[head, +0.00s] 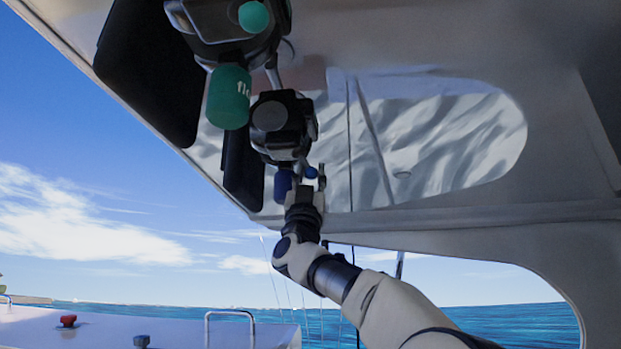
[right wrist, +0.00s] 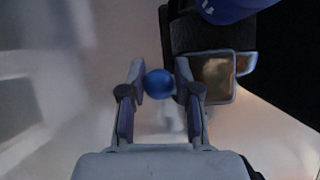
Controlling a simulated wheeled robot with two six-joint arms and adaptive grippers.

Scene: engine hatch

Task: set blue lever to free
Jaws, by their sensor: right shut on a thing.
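The blue lever shows its round blue knob at the underside of a small black unit (head: 283,125). My right gripper (head: 307,180) reaches up to it from below. In the right wrist view the blue knob (right wrist: 159,83) sits between the two fingers of my right gripper (right wrist: 160,80), which is shut on it. A blue cylinder (head: 284,184) hangs beside the knob from the same unit, and part of it shows at the top of the wrist view (right wrist: 228,8). The lever's arm is mostly hidden behind the knob and gripper. My left gripper is not in view.
Above is a larger dark unit with a green knob (head: 254,17) and a green cylinder (head: 229,97) with partly readable lettering. Below are a white deck with a red knob (head: 68,320), a blue-grey knob (head: 142,340) and a rail (head: 230,313).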

